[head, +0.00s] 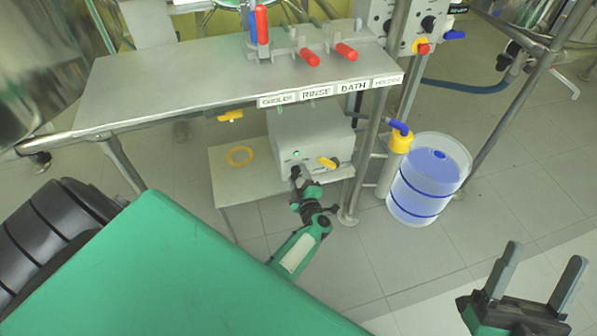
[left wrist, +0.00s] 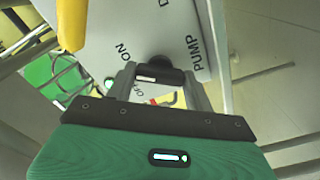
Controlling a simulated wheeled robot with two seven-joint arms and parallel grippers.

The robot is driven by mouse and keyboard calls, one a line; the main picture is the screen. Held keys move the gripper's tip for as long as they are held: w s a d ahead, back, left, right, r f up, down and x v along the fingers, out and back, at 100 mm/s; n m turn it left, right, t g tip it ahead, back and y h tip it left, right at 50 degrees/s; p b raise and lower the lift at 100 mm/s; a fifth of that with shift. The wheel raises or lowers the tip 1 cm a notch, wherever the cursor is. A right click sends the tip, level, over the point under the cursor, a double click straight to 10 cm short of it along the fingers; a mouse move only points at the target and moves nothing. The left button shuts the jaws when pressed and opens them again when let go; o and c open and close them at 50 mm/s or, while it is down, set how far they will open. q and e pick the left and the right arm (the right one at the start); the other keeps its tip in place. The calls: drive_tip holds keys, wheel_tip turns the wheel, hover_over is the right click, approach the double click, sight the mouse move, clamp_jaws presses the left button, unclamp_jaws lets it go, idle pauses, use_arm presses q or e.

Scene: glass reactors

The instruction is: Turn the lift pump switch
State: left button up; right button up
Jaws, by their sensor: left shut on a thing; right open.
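The lift pump is a light grey box (head: 310,130) on a low shelf under the bench. Its front has a small green light and a yellow handle (head: 328,163). My left gripper (head: 297,175) is at the lower left of that front. In the left wrist view, the black switch knob (left wrist: 158,73) sits between my left gripper's fingers (left wrist: 158,84), which are shut on it. The lettering ON, PUMP and a partly hidden OFF shows around it. The fingers hide part of the knob, and I cannot tell its exact setting. My right gripper (head: 540,265) is open and empty at the lower right.
The metal bench (head: 200,85) overhangs the pump, with red-handled valves (head: 310,57) on top and labels along its edge. A bench leg (head: 365,160) stands right of the box, beside a clear tank (head: 428,180) of bluish liquid. A yellow ring (head: 239,156) lies on the shelf.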

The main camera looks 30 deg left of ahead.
use_arm(q)
drive_tip(key=shift+m+p, duration=0.4)
drive_tip(key=shift+m, duration=0.3)
use_arm(e)
drive_tip(key=shift+w+a+f+g, duration=0.35)
drive_tip(key=shift+f+g, duration=0.2)
drive_tip(key=shift+f, duration=0.2)
drive_tip(key=shift+w+a+f+g, duration=0.25)
drive_tip(key=shift+w+f+g, duration=0.1)
drive_tip(key=shift+f+g, duration=0.3)
drive_tip(key=shift+w+a+f+g, duration=0.35)
drive_tip(key=shift+f+g, duration=0.15)
drive_tip(key=shift+f, duration=0.3)
use_arm(q)
drive_tip(key=o, duration=1)
